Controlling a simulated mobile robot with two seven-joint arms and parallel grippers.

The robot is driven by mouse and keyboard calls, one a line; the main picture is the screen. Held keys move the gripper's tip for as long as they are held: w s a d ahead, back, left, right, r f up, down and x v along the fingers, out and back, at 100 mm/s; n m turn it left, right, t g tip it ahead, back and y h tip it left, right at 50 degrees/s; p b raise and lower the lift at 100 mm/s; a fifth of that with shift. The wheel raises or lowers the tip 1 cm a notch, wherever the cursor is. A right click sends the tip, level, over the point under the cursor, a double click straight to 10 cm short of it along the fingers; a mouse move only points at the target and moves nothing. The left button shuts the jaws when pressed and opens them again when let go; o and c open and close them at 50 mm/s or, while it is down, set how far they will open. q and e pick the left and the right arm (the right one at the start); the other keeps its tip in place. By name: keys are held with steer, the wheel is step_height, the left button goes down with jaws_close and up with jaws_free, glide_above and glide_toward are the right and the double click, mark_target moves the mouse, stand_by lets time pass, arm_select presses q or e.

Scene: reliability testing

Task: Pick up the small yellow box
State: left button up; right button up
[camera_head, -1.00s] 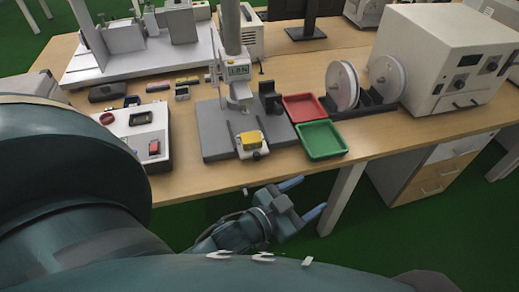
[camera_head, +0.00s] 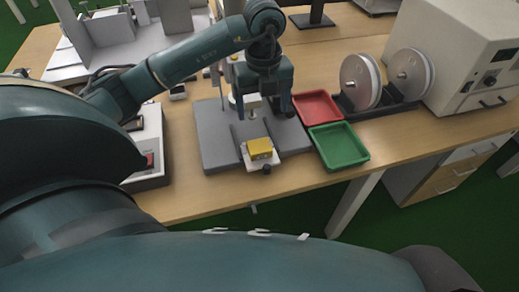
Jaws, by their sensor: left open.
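The small yellow box (camera_head: 259,148) sits on a light holder on the grey base plate (camera_head: 215,140) of a test stand. My left gripper (camera_head: 265,114) comes in from the left and hangs above and behind the box, fingers pointing down and spread apart. It is open and empty, apart from the box. The arm and gripper hide most of the stand's column. My right gripper is not in the picture.
A red tray (camera_head: 317,107) and a green tray (camera_head: 339,146) lie right of the stand. Two white reels (camera_head: 360,82) and a white instrument box (camera_head: 470,55) stand farther right. A white control panel (camera_head: 150,155) is at left. The table's front edge is clear.

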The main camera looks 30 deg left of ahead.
arm_select(q)
glide_above(259, 145)
steer(key=f, duration=0.7)
steer(key=shift+w+d, duration=0.2)
steer(key=shift+d, duration=0.15)
steer(key=f, duration=0.3)
steer(key=f+p, duration=0.1)
steer(key=f, duration=0.1)
steer(key=shift+s+a+f, duration=0.2)
steer(key=shift+a+f, duration=0.05)
steer(key=c, duration=1.1)
